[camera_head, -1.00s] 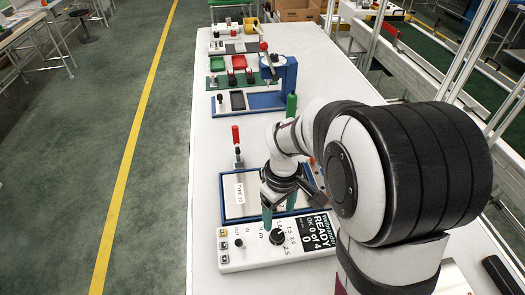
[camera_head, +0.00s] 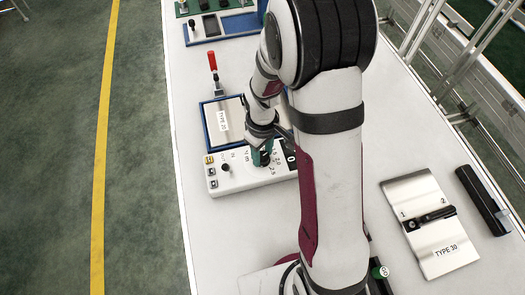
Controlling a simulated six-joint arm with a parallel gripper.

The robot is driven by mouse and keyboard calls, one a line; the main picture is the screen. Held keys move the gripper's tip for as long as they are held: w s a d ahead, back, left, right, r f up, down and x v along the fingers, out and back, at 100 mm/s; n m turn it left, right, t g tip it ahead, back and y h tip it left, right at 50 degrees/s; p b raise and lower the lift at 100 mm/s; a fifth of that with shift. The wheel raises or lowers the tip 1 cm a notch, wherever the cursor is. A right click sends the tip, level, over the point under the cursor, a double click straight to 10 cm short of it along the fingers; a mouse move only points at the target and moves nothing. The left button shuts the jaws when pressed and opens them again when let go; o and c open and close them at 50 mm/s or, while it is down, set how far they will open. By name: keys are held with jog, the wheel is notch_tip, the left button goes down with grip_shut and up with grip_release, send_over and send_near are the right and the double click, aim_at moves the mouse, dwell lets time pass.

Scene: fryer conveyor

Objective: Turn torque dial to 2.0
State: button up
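The white control box (camera_head: 235,183) lies flat on the bench in the middle of the view. Its torque dial is a dark round knob (camera_head: 266,161) near the right part of its top face, with printed numbers beside it, 2.5 among them. My gripper (camera_head: 261,156) points down at the dial, its green fingertips right at the knob. The fingers and wrist cover much of the dial, so its pointer and exact setting cannot be read. I cannot tell whether the fingers are closed on it. My arm hides most of the box's display at its right end.
A blue-framed board (camera_head: 206,123) labelled TYPE 20, with a red-handled clamp (camera_head: 213,67), stands just behind the box. A metal TYPE 30 plate (camera_head: 440,247) and a black bar (camera_head: 484,201) lie at right. The bench left of my arm's base is clear.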

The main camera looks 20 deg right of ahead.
grip_shut()
jog(key=shift+m, duration=0.3)
jog(key=m, duration=0.3)
jog(key=shift+m, duration=2.5)
jog(key=o, duration=0.8)
grip_release()
